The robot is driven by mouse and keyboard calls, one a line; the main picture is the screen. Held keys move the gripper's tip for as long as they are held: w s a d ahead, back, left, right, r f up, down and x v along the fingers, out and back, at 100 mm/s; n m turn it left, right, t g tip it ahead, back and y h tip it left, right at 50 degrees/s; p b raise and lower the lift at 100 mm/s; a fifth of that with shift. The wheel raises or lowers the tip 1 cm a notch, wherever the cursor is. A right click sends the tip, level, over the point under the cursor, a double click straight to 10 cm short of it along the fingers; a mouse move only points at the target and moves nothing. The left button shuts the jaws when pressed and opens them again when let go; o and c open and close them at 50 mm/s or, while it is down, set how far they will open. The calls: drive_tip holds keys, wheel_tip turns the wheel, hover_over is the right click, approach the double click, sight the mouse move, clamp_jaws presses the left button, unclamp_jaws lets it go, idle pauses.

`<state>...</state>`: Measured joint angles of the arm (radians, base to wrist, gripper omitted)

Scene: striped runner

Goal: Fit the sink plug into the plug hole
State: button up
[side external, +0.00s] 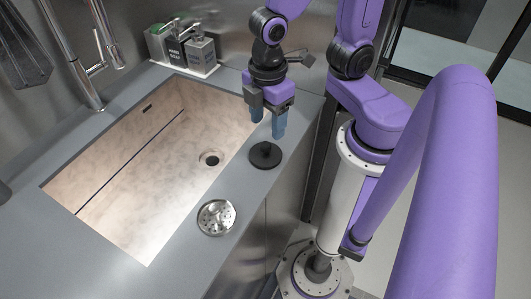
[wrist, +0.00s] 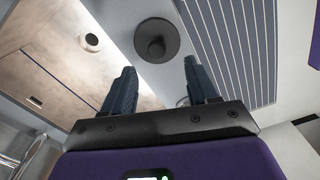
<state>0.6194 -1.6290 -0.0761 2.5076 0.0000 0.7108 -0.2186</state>
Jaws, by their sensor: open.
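The sink plug (side external: 266,155) is a black disc with a raised knob, lying on the grey counter at the sink's right edge. In the wrist view the plug (wrist: 157,40) shows whole, beyond my fingertips. The plug hole (side external: 210,158) is a dark round opening with a metal rim in the sink floor, left of the plug. It also shows at upper left in the wrist view (wrist: 92,40). My gripper (side external: 268,127) points down above the plug, its blue fingers apart and empty. In the wrist view the gripper (wrist: 159,66) has a clear gap between its fingers.
A metal strainer (side external: 216,217) lies on the counter's front strip. A caddy of bottles (side external: 186,50) stands at the back corner, and a tall tap (side external: 85,60) at the back left. The beige sink basin (side external: 130,185) is empty. A striped surface (wrist: 235,45) shows beyond the counter.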

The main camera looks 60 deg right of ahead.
sight(266, 144)
drive_tip(key=shift+w+f, duration=0.15)
drive_tip(key=shift+f, duration=1.55)
drive_tip(key=shift+w+f, duration=0.1)
drive_tip(key=shift+f, duration=1.55)
clamp_jaws()
